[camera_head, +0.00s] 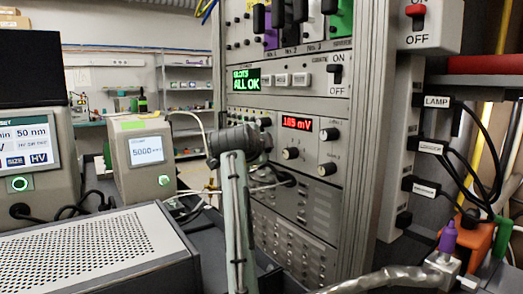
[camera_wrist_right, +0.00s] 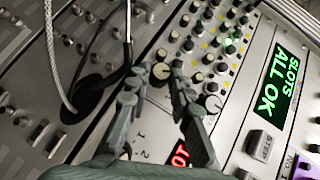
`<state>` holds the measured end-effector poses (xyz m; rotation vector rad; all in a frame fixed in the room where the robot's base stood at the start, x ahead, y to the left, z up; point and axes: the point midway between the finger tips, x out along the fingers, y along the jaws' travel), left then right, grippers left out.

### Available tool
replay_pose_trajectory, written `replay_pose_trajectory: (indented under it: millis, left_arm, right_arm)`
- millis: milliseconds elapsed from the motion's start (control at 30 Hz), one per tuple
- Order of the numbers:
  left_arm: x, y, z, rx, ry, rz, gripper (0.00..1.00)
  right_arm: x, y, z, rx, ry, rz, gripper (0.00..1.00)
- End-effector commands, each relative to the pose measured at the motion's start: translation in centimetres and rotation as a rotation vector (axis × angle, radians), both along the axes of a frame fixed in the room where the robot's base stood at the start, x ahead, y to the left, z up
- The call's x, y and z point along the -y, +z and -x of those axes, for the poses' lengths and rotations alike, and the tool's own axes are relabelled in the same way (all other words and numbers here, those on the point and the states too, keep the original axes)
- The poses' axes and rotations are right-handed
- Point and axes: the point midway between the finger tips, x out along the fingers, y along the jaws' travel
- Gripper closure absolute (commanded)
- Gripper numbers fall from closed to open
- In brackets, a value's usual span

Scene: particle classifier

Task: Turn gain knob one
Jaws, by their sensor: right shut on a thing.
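My right gripper (camera_head: 262,139) reaches the front panel of the instrument rack (camera_head: 358,70), left of the red "mV" display (camera_head: 297,123); its fingertips are hard to make out there. In the right wrist view its fingers (camera_wrist_right: 162,72) are closed about a small dark knob (camera_wrist_right: 161,71) with a pale face. Another small knob (camera_wrist_right: 210,103) sits just right of the fingers. I cannot read a label on the held knob. The red display is mostly hidden by the fingers in the wrist view. My left gripper is out of view.
Above the knobs is a green "ALL OK" display (camera_head: 247,79). A cable (camera_wrist_right: 127,45) runs beside the fingers to a dark opening. A perforated metal box (camera_head: 80,250) stands at the lower left.

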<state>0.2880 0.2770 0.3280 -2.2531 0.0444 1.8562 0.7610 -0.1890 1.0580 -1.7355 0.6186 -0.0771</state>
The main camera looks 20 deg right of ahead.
Motion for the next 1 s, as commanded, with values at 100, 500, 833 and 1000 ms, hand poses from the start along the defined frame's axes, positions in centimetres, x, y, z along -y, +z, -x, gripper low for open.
replay_pose_trajectory:
  millis: [100, 500, 833, 1000]
  left_arm:
    - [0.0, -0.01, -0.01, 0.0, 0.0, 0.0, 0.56]
    - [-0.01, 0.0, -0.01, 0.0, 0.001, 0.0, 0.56]
    - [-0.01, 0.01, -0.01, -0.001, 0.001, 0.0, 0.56]
    - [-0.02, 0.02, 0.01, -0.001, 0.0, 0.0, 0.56]
  right_arm:
    - [-0.02, 0.04, -0.03, -0.038, 0.0, 0.013, 1.0]
    - [0.0, 0.05, -0.04, -0.07, -0.001, 0.026, 1.0]
    - [0.0, 0.06, -0.04, -0.069, -0.001, 0.025, 0.7]
    - [-0.01, 0.08, -0.04, -0.069, -0.001, 0.025, 0.7]
